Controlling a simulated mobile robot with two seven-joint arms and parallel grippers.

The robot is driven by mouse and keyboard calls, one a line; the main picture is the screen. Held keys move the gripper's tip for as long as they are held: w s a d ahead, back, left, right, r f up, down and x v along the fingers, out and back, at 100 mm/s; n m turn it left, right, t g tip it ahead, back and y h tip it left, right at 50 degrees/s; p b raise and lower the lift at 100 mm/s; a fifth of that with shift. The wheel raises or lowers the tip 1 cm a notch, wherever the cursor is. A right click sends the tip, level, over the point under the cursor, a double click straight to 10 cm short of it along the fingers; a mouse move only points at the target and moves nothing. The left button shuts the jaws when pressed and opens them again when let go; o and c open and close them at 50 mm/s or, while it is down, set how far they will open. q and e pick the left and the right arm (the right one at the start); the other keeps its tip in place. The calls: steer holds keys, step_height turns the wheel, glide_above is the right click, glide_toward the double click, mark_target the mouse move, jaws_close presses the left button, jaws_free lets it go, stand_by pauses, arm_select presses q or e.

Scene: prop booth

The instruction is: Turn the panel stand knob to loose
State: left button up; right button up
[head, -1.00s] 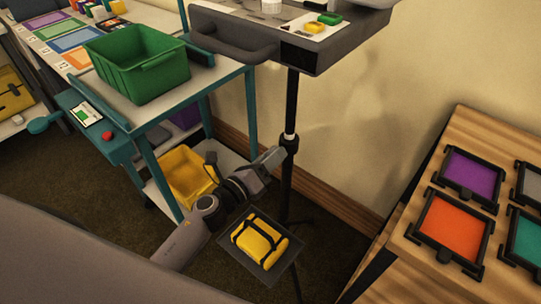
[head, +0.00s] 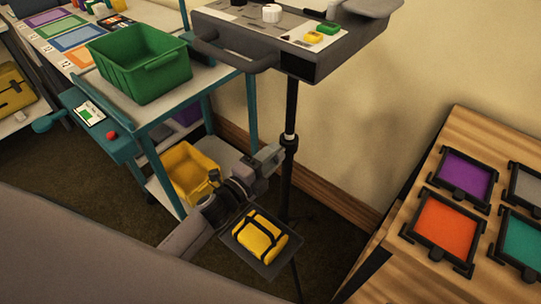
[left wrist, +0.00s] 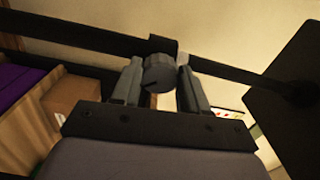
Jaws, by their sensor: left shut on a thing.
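The panel stand is a thin black upright pole (head: 292,105) under a grey tray-like panel (head: 318,62), with a dark collar on the pole. Its knob (left wrist: 159,73) is a short grey cylinder with a dark mark on its face, shown in the left wrist view. My left gripper (head: 276,157) reaches the pole at collar height, and its fingers (left wrist: 158,84) are shut on the knob from both sides. In the head view the gripper hides the knob. The knob's setting labels cannot be read. My right gripper is not in view.
A teal cart (head: 150,131) with a green bin (head: 140,68) and a yellow bin (head: 192,172) stands left of the pole. A yellow strapped bundle (head: 260,237) lies on a dark plate below the gripper. A wooden table with coloured frames (head: 445,222) is at the right.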

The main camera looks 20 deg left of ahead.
arm_select(q)
steer(key=shift+n, duration=0.6)
steer(key=o, duration=1.1)
steer(key=shift+c, duration=0.2)
steer(key=v, duration=0.7)
steer(key=shift+s, duration=0.1)
steer(key=s+f+n+g+y+p, duration=0.1)
steer(key=s+f+n+g+y, duration=0.1)
steer(key=s+n, duration=0.6)
steer(key=s+a+f+n+g+y+p, duration=0.1)
steer(key=s+f+n+g+y+p, duration=0.1)
steer(key=s+f+n+g, duration=0.2)
steer(key=s+n, duration=0.3)
steer(key=n, duration=0.2)
steer(key=shift+s+f+n+g+p, duration=0.3)
steer(key=shift+s+n, duration=0.05)
steer(key=shift+n, duration=0.05)
